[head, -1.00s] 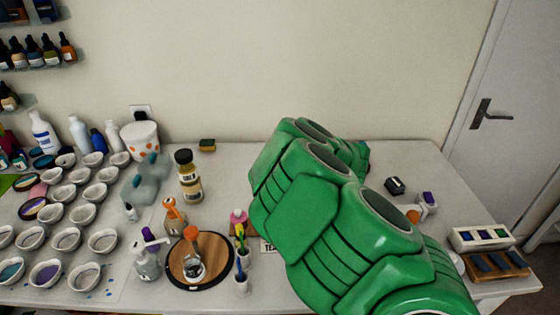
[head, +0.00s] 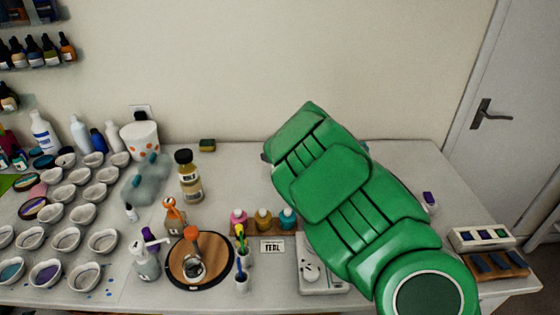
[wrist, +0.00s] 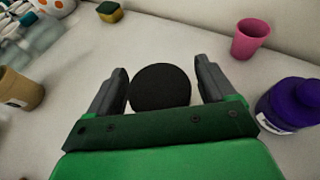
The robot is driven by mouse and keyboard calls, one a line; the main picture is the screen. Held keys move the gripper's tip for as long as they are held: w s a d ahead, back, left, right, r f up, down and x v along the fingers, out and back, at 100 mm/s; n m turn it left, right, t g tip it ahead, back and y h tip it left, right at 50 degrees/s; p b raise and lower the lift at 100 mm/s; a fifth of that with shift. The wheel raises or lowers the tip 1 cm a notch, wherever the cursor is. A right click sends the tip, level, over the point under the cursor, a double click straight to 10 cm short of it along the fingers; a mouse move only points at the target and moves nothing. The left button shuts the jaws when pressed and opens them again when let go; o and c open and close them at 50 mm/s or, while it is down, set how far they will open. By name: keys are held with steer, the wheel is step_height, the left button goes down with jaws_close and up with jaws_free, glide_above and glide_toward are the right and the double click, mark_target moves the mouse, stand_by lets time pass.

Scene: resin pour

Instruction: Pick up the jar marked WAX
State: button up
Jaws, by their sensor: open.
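In the wrist view a round black lid (wrist: 160,88) lies between the two fingers of my gripper (wrist: 160,68). The fingers are open, one on each side of the lid, with a narrow gap visible at each side. The jar body below the lid and any label are hidden, so I cannot read WAX on it. In the head view my green arm hides my gripper and this jar. Another jar with a black lid (head: 189,175) stands left of my arm; its label is too small to read surely.
A pink cup (wrist: 250,38), a purple-capped bottle (wrist: 291,104) and a tan container (wrist: 20,90) stand around my gripper. A yellow-green sponge (head: 207,145) lies by the wall. Several small bottles (head: 263,220) and a white scale (head: 318,280) are in front.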

steer(key=shift+c, duration=0.3)
steer(key=c, duration=1.1)
